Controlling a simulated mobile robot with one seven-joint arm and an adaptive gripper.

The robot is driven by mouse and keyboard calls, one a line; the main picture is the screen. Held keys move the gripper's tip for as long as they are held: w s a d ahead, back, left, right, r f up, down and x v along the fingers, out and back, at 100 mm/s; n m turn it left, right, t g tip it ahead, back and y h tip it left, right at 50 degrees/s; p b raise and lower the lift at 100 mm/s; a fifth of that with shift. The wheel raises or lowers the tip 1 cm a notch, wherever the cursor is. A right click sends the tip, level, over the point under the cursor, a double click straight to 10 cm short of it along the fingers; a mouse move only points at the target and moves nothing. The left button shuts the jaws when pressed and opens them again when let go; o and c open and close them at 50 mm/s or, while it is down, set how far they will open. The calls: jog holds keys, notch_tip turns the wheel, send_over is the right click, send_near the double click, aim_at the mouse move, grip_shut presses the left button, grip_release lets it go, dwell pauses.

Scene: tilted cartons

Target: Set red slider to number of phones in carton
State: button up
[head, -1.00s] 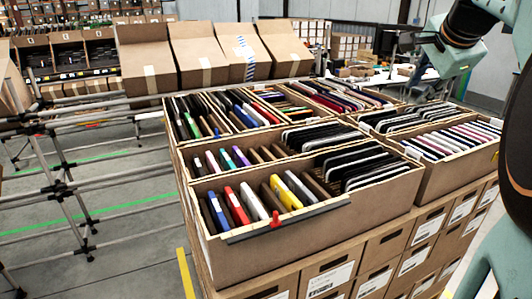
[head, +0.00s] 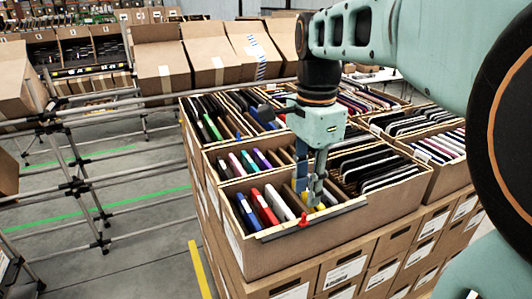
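The front carton (head: 345,234) is tilted and open at the top. It holds a row of slim items standing on edge: dark, red, white and yellow ones at the left, black ones with pale edges at the right. A dark rail (head: 340,211) runs along its front top edge. The small red slider (head: 304,220) sits on that rail, left of its middle. My gripper (head: 308,203) points down just above and behind the slider, in front of the yellow item. Its two fingers look apart and empty. Contact with the slider cannot be told.
More filled cartons stand behind and to the right, such as the one with pale-edged phones (head: 440,147). Labelled boxes (head: 345,270) are stacked below. A metal pipe rack (head: 75,187) stands at the left. Open floor (head: 145,255) lies between the rack and the stack.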

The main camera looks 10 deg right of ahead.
aim_at(304, 214)
notch_tip(304, 214, down, 6)
jog(key=shift+f, duration=0.2)
jog(key=shift+c, duration=0.2)
grip_shut()
